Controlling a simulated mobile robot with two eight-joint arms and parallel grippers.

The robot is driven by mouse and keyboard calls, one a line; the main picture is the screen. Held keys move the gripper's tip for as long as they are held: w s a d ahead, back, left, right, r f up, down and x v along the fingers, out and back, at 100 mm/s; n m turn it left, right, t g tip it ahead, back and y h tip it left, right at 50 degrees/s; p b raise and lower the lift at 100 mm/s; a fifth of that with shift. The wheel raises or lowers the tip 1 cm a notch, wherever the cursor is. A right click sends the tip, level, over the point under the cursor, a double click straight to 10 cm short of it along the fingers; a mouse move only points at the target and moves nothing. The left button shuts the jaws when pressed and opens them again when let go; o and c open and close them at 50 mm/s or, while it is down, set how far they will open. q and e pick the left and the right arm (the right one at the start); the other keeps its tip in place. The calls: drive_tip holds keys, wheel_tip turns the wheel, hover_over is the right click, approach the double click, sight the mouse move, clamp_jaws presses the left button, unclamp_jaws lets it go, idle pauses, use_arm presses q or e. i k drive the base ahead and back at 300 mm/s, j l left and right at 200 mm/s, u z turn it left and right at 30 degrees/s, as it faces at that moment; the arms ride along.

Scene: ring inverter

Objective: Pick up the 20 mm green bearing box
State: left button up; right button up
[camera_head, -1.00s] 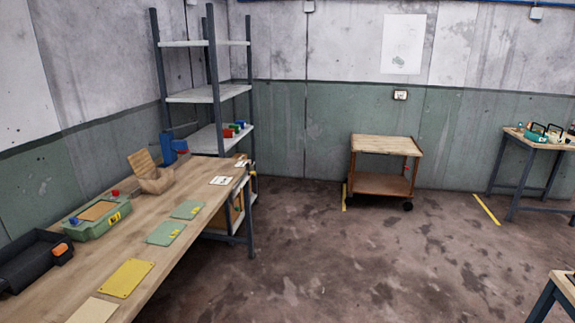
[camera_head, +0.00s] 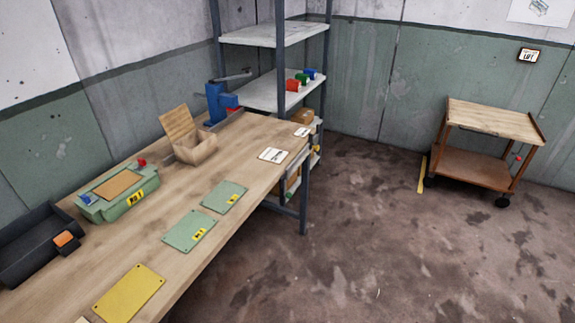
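A small green box (camera_head: 302,79) sits on a middle shelf board (camera_head: 262,94) of the rack, beyond the far end of the workbench. A red box (camera_head: 293,85) is just in front of it on the left, and a blue box (camera_head: 310,74) is just behind it on the right. They are small in the picture, and no size label on them can be read. Neither of my grippers is in view.
The wooden workbench (camera_head: 240,150) runs along the left, with a blue press-like tool (camera_head: 216,103), an open wooden box (camera_head: 195,146), a green case (camera_head: 116,193) and a black tray (camera_head: 35,245). A wooden cart (camera_head: 495,117) stands right. Floor (camera_head: 390,240) between is clear.

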sight(304, 78)
drive_tip(key=i+u, duration=0.1)
drive_tip(key=i, duration=0.2)
drive_tip(key=i+l, duration=0.4)
drive_tip(key=i+l+u, duration=0.15)
drive_tip(key=i+l, duration=0.65)
drive_tip(key=i+l+u, duration=0.15)
drive_tip(key=i+l, duration=0.6)
drive_tip(key=l, duration=0.15)
drive_tip(key=i+l+u, duration=0.15)
drive_tip(key=i+l, duration=0.55)
drive_tip(key=l, duration=0.25)
drive_tip(key=i+u, duration=0.05)
